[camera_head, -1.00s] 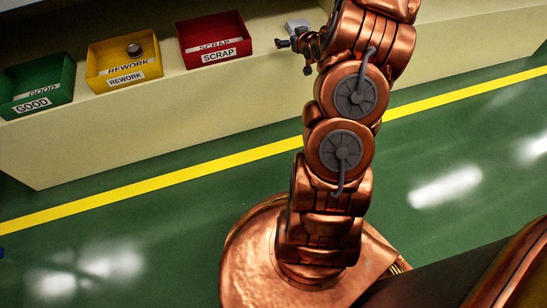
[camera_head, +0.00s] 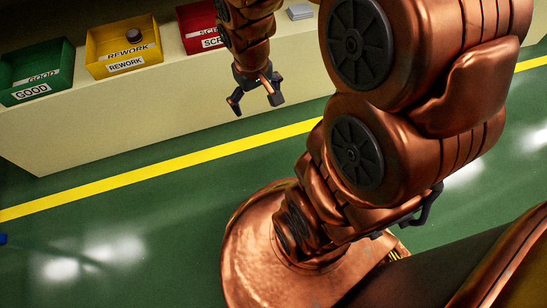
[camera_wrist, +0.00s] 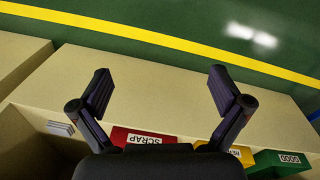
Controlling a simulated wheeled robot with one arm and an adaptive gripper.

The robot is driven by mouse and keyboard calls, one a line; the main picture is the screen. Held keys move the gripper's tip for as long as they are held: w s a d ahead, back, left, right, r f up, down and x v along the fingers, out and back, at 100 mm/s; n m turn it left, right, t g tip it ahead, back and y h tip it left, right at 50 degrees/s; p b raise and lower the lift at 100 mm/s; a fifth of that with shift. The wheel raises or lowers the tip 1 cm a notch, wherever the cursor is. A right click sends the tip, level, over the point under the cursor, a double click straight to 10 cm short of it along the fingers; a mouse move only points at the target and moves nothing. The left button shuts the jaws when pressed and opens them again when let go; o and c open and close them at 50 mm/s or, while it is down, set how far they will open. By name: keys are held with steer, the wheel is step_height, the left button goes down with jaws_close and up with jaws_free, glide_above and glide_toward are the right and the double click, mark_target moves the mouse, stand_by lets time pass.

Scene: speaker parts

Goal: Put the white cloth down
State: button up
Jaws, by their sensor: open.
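The white cloth (camera_head: 300,11) looks like a small, flat, folded pale stack. It lies on the cream table to the right of the red SCRAP bin, and also shows at the left of the wrist view (camera_wrist: 60,128). My gripper (camera_head: 255,97) is open and empty, fingers spread, in front of the table in the head view and apart from the cloth. In the wrist view both fingers (camera_wrist: 160,88) stand wide apart with nothing between them.
The red SCRAP bin (camera_head: 196,30), yellow REWORK bin (camera_head: 97,52) and green GOOD bin (camera_head: 15,75) stand along the table (camera_head: 90,130). A dark round part (camera_head: 133,36) sits in the yellow bin. The green floor (camera_head: 160,220) in front is clear.

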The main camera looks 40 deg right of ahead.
steer(key=s+a+r+g, duration=0.2)
steer(key=s+a, duration=0.2)
steer(key=s, duration=0.4)
steer(key=s+a+r+n+g+y, duration=0.1)
steer(key=s+a, duration=0.3)
steer(key=s, duration=0.5)
steer(key=shift+s+a+r+g, duration=0.15)
steer(key=shift+a+r+g, duration=0.05)
steer(key=shift+r+g, duration=0.4)
